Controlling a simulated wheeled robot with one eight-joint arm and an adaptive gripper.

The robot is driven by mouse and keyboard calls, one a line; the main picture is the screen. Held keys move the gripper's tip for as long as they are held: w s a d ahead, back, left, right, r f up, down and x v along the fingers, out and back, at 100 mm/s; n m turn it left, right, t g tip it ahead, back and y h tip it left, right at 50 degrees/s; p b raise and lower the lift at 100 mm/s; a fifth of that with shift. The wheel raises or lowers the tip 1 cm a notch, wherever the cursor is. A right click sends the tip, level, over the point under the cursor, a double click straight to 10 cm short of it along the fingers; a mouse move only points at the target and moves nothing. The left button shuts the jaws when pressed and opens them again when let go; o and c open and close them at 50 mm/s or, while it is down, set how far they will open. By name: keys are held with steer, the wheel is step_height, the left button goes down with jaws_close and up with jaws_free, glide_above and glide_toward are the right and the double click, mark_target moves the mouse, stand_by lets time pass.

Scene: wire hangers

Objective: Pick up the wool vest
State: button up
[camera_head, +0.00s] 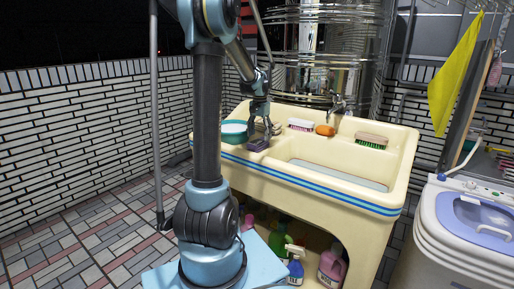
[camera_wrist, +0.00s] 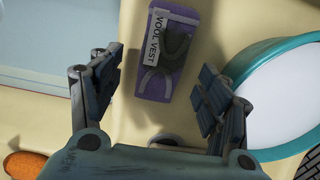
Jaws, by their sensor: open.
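The wool vest (camera_wrist: 163,66) is a small purple package with a white label reading "WOOL VEST" and dark grey shapes on its face. In the wrist view it lies on the cream sink ledge, at the top centre, between and beyond my fingertips. In the head view the purple package (camera_head: 258,145) shows on the sink's left front ledge, just below my gripper (camera_head: 262,128). In the wrist view my gripper (camera_wrist: 156,90) is open, its two fingers spread on either side, with nothing between them touching the package.
A teal-rimmed basin (camera_wrist: 243,78) stands close to the right finger in the wrist view; it also shows in the head view (camera_head: 234,129). An orange item (camera_head: 324,130), brushes (camera_head: 371,141) and a faucet (camera_head: 338,104) sit along the sink's back. A washing machine (camera_head: 470,222) stands right.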

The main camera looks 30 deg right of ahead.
mark_target(258, 141)
steer(key=shift+a+f, duration=0.2)
steer(key=shift+f, duration=0.9)
steer(key=shift+a+f, duration=0.15)
steer(key=shift+f, duration=0.9)
steer(key=c, duration=1.5)
